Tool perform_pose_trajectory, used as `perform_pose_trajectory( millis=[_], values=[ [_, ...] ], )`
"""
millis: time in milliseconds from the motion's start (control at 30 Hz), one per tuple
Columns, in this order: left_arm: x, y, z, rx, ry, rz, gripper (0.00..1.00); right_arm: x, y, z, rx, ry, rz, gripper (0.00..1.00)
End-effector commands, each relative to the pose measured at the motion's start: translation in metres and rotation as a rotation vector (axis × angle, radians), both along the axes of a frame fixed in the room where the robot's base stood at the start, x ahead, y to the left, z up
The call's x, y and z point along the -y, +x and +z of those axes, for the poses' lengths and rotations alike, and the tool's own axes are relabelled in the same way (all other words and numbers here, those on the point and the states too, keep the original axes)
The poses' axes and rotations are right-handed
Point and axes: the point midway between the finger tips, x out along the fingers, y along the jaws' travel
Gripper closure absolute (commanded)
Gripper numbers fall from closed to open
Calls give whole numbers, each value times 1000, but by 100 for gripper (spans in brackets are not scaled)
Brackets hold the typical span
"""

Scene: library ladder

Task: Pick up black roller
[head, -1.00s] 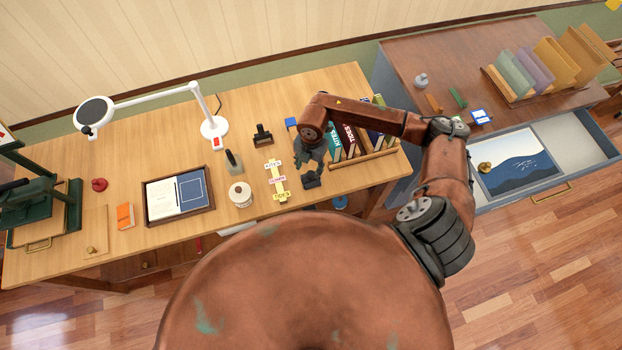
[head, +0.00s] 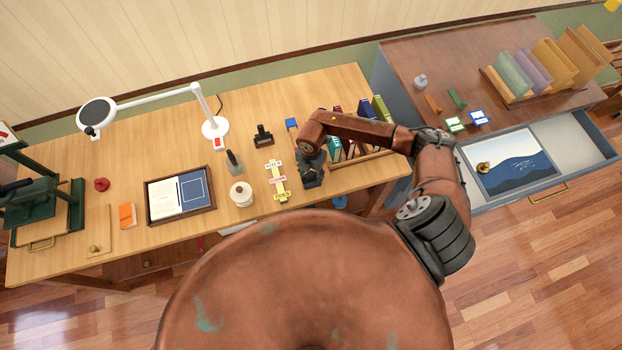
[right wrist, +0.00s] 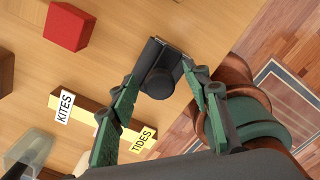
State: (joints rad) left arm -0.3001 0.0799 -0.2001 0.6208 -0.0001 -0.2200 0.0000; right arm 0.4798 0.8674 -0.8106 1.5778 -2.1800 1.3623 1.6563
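The black roller (right wrist: 164,68) is a dark block with a round knob facing the camera. In the right wrist view it rests on the wooden desk close to the front edge. My right gripper (right wrist: 160,76) has its two green fingers spread, one on each side of the roller. I cannot tell whether either finger touches it. In the head view my right gripper (head: 311,178) points down at the desk's front edge and mostly hides the roller. My left gripper is not in view.
A yellow word strip (head: 277,181) stands just left of the gripper, with a white round jar (head: 241,194) beyond it. A red block (right wrist: 69,25) shows in the wrist view. Books (head: 365,112) stand right of the gripper. A black stamp-like object (head: 263,136) is farther back.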

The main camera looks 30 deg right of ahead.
Motion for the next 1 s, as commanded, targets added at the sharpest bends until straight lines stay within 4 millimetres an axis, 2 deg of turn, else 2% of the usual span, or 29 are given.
perform_pose_trajectory(
  millis=[67,600,1000],
  values=[
    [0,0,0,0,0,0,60,0,0,0,0,0,0,62],
    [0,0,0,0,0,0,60,0,0,1,0,0,0,99],
    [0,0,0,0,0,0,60,0,1,2,2,1,0,100]
  ],
)
